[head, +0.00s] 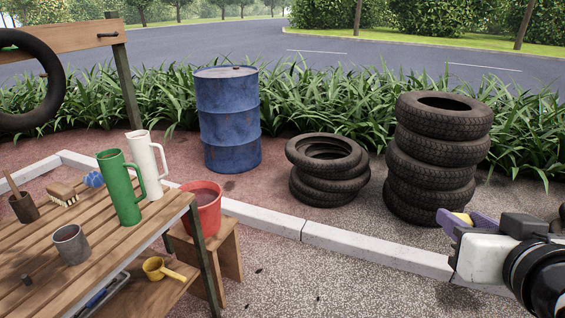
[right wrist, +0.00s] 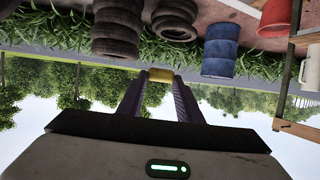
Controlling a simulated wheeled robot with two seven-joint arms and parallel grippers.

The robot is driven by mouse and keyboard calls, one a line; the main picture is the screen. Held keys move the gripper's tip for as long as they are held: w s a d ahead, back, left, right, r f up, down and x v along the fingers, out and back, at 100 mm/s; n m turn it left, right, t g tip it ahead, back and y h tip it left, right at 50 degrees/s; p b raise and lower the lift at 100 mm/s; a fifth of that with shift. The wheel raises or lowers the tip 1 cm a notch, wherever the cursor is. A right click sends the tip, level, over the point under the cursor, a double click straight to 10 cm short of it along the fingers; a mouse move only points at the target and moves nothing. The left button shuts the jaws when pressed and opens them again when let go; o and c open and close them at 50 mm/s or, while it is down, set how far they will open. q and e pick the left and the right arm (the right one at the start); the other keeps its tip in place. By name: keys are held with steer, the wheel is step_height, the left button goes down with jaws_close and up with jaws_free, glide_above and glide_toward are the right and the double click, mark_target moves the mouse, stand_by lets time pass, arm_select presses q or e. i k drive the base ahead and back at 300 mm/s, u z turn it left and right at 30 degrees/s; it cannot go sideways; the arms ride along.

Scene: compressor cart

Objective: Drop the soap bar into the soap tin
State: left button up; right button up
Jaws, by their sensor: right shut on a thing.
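My right gripper (head: 456,219) is at the right edge of the head view, raised over the paving and well away from the table. Its purple fingers are shut on a yellow soap bar (head: 463,217). The soap bar (right wrist: 159,75) also shows between the fingertips in the right wrist view, which is upside down. A grey open-topped metal tin (head: 72,245) stands upright on the slatted wooden table (head: 115,262) at the left; it looks like the soap tin. Its inside bottom is hidden. My left gripper is not in view.
A green jug (head: 120,188), a white jug (head: 148,165), a brush (head: 62,194) and a brown pot (head: 24,208) share the table. A red bucket (head: 203,208) stands on a stool beside it. Tyres (head: 434,155) and a blue barrel (head: 228,120) stand behind.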

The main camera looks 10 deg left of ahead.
mark_target(79, 255)
steer(key=u, duration=0.9)
steer(key=i, duration=1)
steer(key=u, duration=1.3)
steer(key=i, duration=0.25)
steer(key=u, duration=0.3)
